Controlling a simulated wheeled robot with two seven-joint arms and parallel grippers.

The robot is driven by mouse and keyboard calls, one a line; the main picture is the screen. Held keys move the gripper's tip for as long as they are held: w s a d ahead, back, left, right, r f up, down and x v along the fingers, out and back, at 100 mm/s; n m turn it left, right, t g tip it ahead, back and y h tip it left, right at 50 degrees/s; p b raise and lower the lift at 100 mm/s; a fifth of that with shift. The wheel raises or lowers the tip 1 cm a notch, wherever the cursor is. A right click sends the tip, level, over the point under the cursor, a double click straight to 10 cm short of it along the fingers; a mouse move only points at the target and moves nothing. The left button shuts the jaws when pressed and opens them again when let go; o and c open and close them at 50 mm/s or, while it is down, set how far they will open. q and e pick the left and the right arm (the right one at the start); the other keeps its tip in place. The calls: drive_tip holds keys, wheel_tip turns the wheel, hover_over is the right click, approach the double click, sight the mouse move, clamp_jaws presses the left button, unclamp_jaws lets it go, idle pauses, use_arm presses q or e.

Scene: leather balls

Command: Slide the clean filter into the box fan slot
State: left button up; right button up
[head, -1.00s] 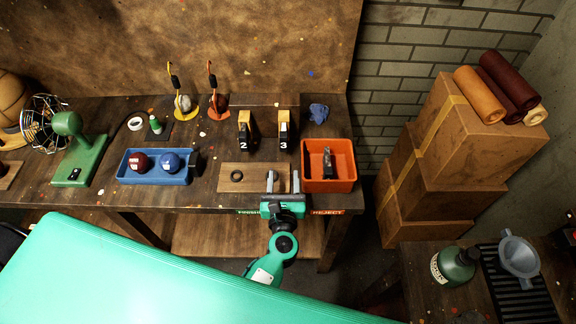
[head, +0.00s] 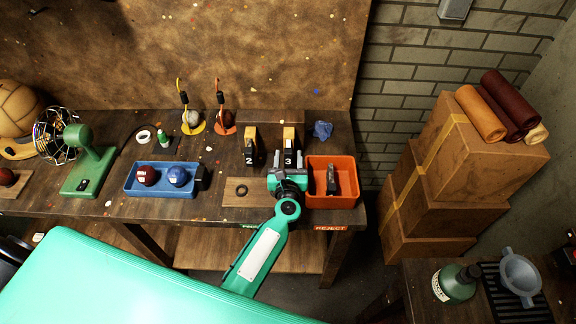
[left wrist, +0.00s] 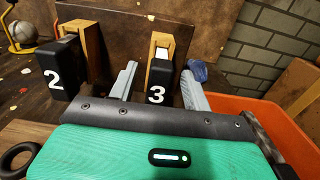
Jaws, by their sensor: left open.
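I cannot pick out a clean filter or a box fan slot in either view. The nearest thing to a fan is a green stand (head: 90,165) with a round wire cage (head: 55,138) at the bench's left. My left gripper (head: 288,170) is open in front of the black block marked 3 (head: 290,160), which has a wooden piece behind it. In the left wrist view the fingers (left wrist: 158,78) stand on either side of block 3 (left wrist: 159,82), with gaps; contact is not visible. Block 2 (head: 249,158) stands to the left; it also shows in the left wrist view (left wrist: 62,75).
An orange bin (head: 345,201) with a dark object inside stands right of my gripper. A wooden board (head: 235,193) with a black ring lies to the left. A blue tray (head: 160,192) holds a red and a blue ball. A blue crumpled cloth (head: 323,130) lies behind.

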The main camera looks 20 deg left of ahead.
use_arm(q)
clamp_jaws()
idle(0.3)
drive_tip(key=shift+s, duration=0.1)
drive_tip(key=shift+v, duration=3.75)
drive_tip(key=shift+a+r, duration=0.1)
